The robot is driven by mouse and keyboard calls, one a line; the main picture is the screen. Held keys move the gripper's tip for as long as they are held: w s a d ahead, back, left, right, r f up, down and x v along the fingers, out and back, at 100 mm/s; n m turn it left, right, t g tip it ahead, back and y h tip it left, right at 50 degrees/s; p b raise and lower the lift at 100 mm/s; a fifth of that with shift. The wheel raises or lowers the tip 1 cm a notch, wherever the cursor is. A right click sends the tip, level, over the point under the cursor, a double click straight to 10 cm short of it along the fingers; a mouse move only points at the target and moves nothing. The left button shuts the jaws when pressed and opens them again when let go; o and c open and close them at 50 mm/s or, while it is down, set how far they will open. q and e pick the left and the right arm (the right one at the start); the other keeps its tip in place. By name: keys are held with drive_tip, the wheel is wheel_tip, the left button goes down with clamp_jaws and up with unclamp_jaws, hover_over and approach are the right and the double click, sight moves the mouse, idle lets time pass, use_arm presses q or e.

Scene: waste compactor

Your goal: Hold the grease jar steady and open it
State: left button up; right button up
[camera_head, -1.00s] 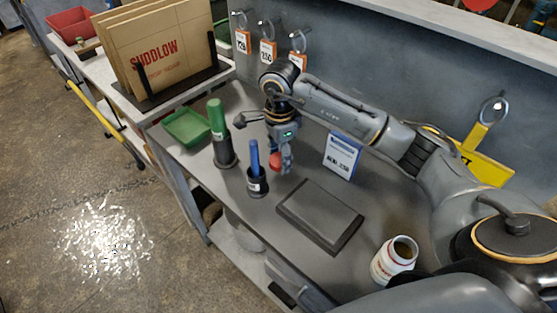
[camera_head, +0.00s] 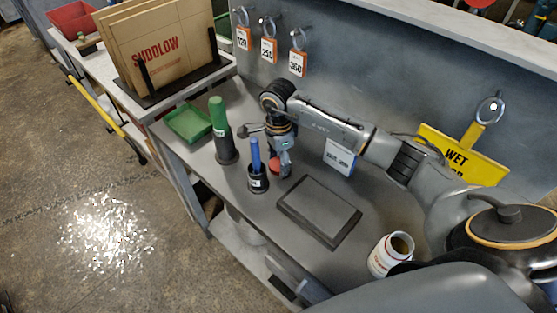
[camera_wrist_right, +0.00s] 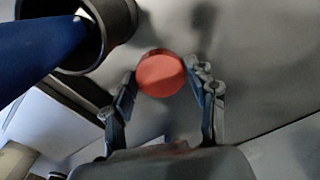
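The grease jar (camera_head: 389,256), white with red print, stands on the bench at lower right in the head view. Its top is open and brownish inside; a dark part and a grey link of mine cover its lower right side. A round red lid (camera_wrist_right: 160,74) is between the fingertips of my right gripper (camera_wrist_right: 161,78). In the head view the lid (camera_head: 275,166) is low over the bench or on it, beside a blue-handled tool in a dark cup (camera_head: 258,181). My right gripper is well away from the jar. I do not see my left gripper.
A flat dark slab (camera_head: 319,211) lies between lid and jar. A green-handled tool (camera_head: 222,135) and a green tray (camera_head: 188,123) stand left. A blue-and-white card (camera_head: 341,157) stands behind, near my right arm. Tags and a yellow sign (camera_head: 463,157) hang on the back wall.

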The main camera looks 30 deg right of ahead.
sight(278, 164)
drive_tip(key=shift+o, duration=0.7)
drive_tip(key=shift+r, duration=0.2)
drive_tip(key=shift+w+r, duration=0.1)
drive_tip(key=shift+r, duration=0.2)
wheel_tip(278, 164, up, 11)
drive_tip(key=b, duration=0.2)
drive_tip(key=shift+r+b, duration=0.2)
drive_tip(key=shift+b, duration=0.15)
